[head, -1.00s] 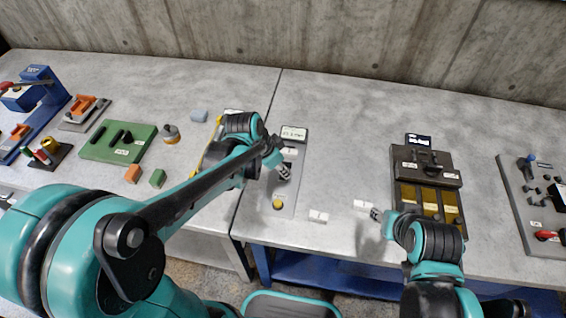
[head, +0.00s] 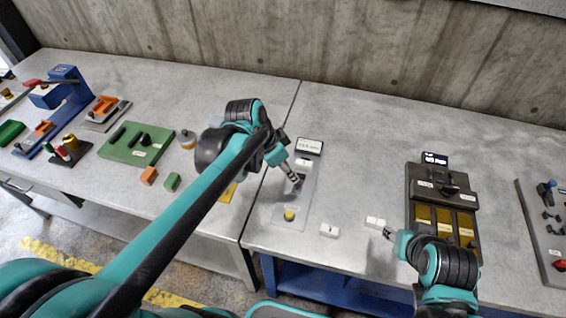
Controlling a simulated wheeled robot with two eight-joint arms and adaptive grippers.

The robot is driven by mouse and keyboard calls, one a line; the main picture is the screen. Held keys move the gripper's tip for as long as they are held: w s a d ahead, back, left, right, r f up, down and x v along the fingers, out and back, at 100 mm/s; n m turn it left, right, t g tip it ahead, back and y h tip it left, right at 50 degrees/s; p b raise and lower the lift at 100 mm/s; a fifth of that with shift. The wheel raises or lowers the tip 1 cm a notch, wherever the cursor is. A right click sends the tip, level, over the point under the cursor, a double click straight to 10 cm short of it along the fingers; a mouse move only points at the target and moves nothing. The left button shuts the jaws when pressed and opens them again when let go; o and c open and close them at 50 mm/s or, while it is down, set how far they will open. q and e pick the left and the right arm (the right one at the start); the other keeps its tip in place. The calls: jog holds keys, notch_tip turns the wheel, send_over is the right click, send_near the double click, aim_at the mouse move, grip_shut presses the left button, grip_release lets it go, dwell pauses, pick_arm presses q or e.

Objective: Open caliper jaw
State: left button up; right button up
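The caliper device is a narrow grey plate (head: 309,191) with a small display (head: 309,146) at its far end and a yellow knob (head: 290,214) at its near end. My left gripper (head: 297,183) is low over the middle of the plate, at a dark part there. It covers much of that part, so the jaws are not clear, and I cannot tell contact or whether the fingers are apart. My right gripper (head: 387,232) is near a small white block (head: 375,222) on the table; its fingers are too small to read.
Another white block (head: 329,230) lies near the plate. A dark box with yellow panels (head: 413,196) stands at right, a grey control panel (head: 537,245) beyond it. A green board (head: 120,150) and small blocks are at left.

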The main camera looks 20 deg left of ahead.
pick_arm(q)
jog(key=v, duration=0.4)
dwell(0.4)
jog(key=s+a+f+n+t+y, duration=0.3)
jog(key=s+a+f+n+t, duration=0.1)
jog(key=s+n, duration=0.5)
jog(key=shift+s+f, duration=0.25)
jog(key=shift+s, duration=0.2)
